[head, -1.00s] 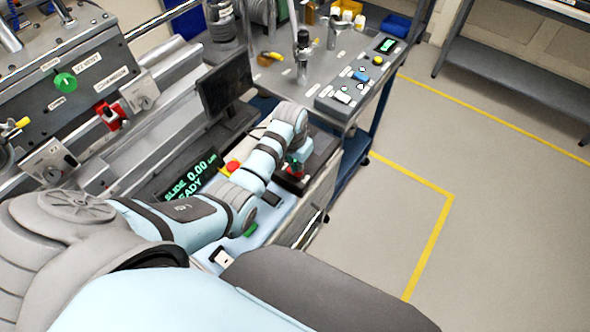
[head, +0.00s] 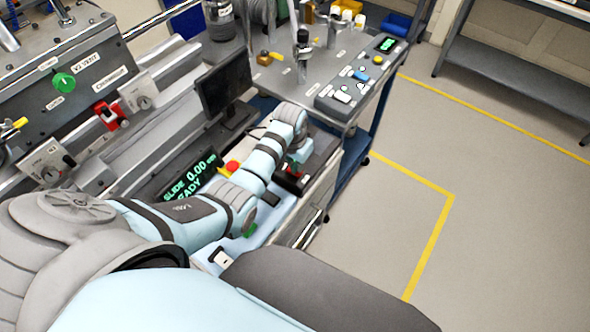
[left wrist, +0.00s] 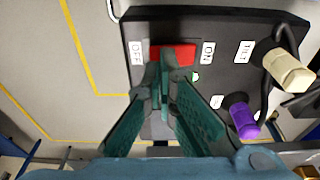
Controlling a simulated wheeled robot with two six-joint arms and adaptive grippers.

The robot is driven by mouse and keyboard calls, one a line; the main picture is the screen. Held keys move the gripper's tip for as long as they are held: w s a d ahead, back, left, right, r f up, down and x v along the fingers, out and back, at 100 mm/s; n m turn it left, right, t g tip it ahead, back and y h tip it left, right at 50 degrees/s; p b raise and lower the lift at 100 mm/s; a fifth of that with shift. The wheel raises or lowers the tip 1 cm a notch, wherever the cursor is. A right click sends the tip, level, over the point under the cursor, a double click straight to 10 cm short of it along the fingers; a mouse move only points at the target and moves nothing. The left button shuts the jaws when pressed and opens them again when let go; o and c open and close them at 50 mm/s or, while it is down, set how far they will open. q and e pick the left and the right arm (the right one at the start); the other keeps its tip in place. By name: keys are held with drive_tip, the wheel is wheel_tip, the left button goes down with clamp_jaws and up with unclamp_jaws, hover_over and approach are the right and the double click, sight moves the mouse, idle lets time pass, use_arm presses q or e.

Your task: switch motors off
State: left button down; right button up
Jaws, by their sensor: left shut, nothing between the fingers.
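The motor switch box (left wrist: 225,25) is a dark panel in the left wrist view. It has a red rocker switch (left wrist: 182,55) between an OFF label (left wrist: 136,52) on the left and an ON label (left wrist: 208,51) on the right. A small green light (left wrist: 195,76) shows just below the rocker. My left gripper (left wrist: 165,75) is shut and empty, its tips at the rocker's left, OFF-side part. I cannot tell whether they touch it. In the head view the left gripper (head: 294,168) is over the dark box (head: 322,150), and the arm partly hides the switch. My right gripper is not in view.
A cream knob (left wrist: 288,70) by the TILT label and a purple knob (left wrist: 243,118) stand up right of the rocker. A monitor (head: 224,84), a red stop button (head: 232,167) and a cart with a button panel (head: 352,85) surround the box. The floor at right is clear.

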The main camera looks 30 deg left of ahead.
sight(298, 173)
use_arm(q)
drive_tip(key=shift+f+b, duration=0.55)
drive_tip(key=shift+f, duration=0.35)
wheel_tip(298, 173, up, 3)
drive_tip(key=p, duration=0.3)
drive_tip(key=shift+p, duration=0.3)
drive_tip(key=shift+r, duration=0.3)
drive_tip(key=shift+r+b, duration=0.3)
drive_tip(key=shift+r, duration=1.45)
